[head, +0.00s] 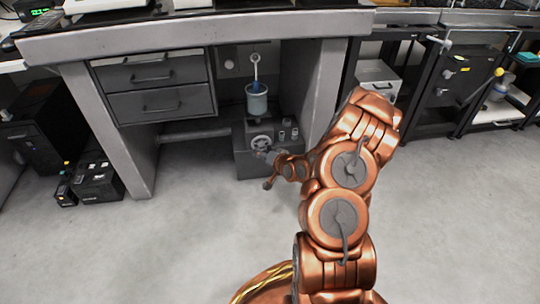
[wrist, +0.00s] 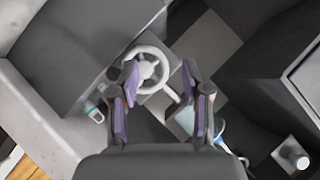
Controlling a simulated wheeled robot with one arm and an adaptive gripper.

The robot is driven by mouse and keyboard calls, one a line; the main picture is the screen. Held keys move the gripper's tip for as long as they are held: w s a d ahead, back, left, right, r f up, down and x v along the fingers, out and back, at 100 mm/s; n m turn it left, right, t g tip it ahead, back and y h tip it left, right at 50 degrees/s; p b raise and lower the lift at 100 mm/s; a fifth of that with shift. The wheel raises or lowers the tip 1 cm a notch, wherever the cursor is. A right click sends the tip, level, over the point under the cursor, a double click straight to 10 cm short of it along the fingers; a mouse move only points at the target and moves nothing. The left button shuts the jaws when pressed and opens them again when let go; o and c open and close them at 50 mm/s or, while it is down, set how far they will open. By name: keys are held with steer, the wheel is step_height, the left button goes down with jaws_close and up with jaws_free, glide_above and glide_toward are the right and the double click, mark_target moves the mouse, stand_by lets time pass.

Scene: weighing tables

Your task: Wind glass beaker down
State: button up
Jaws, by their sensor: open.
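A grey-blue vessel (head: 257,106), which looks like the beaker, stands upright on top of a dark grey machine box (head: 250,165) under the table. A pale rod with a ring end (head: 255,65) rises from its mouth. A light handwheel (head: 261,141) is on the front of the box. The handwheel also shows in the wrist view (wrist: 149,69), just beyond my fingers. My gripper (wrist: 160,80) is open, with its purple-padded fingers apart and the wheel's rim partly between and behind them. Whether a finger touches the rim I cannot tell. The beaker is not clear in the wrist view.
The table's drawers (head: 155,88) are at left of the box, and a thick table leg (head: 325,85) stands close at its right. Small knobs (head: 288,133) are beside the wheel. Black boxes (head: 95,183) lie at the left. The floor in front is clear.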

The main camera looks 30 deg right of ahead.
steer(key=s+d+f+m+t+h+b, duration=0.1)
steer(key=s+d+f+m+t+h, duration=0.1)
steer(key=d+f+m+t, duration=0.3)
steer(key=shift+w+d+f+n+g+b, duration=0.1)
steer(key=shift+w+d+n+g+b, duration=0.2)
steer(key=shift+w+b, duration=0.65)
steer(key=shift+w+d+f+n+g+b, duration=0.15)
steer(key=shift+w+n+g+b, duration=0.2)
steer(key=shift+w, duration=1.1)
steer(key=shift+w+d+r+n+g+b, duration=0.15)
steer(key=shift+w+d+g+b, duration=0.15)
steer(key=shift+w+b, duration=0.7)
steer(key=shift+w+f, duration=0.1)
steer(key=shift+w, duration=0.1)
jaws_close()
